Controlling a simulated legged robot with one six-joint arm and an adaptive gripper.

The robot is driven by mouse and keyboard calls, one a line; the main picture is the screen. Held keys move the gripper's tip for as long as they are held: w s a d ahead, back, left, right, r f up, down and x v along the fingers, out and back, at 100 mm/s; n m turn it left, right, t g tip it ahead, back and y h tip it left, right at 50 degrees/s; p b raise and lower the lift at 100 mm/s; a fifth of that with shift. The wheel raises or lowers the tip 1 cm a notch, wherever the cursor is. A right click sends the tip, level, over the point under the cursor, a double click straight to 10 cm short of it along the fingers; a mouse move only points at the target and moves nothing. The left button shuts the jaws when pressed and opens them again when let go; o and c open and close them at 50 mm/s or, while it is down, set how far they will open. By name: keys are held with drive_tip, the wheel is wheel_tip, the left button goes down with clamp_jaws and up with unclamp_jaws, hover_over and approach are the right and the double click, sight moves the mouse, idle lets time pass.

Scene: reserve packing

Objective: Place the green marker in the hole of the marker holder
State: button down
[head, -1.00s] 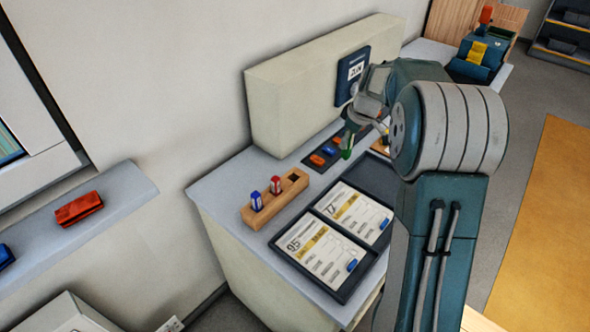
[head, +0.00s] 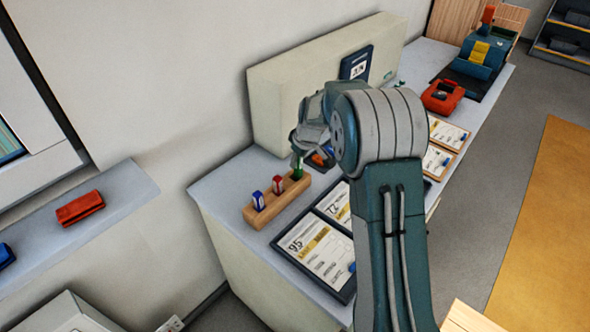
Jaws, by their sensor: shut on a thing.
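The green marker (head: 298,168) is upright at the right end of the wooden marker holder (head: 262,216), in line with the empty hole's place. I cannot tell how deep it sits in the hole or if it is only just above it. My gripper (head: 298,153) is right above the holder's right end and is shut on the marker's top. A blue marker (head: 258,200) and a red marker (head: 278,184) stand upright in the holder's other holes. My arm hides part of the counter behind.
A dark tray with printed cards (head: 318,254) lies in front of the holder. A cream block (head: 280,110) stands against the wall behind. A red case (head: 442,96) is further right. A shelf with a red object (head: 79,208) is at left.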

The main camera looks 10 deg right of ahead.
sight(294, 170)
drive_tip(key=f, duration=0.1)
drive_tip(key=a+f, duration=0.1)
drive_tip(key=f, duration=0.1)
drive_tip(key=shift+f, duration=0.5)
drive_tip(key=shift+d, duration=0.15)
drive_tip(key=c, duration=0.5)
unclamp_jaws()
drive_tip(key=shift+w, duration=0.1)
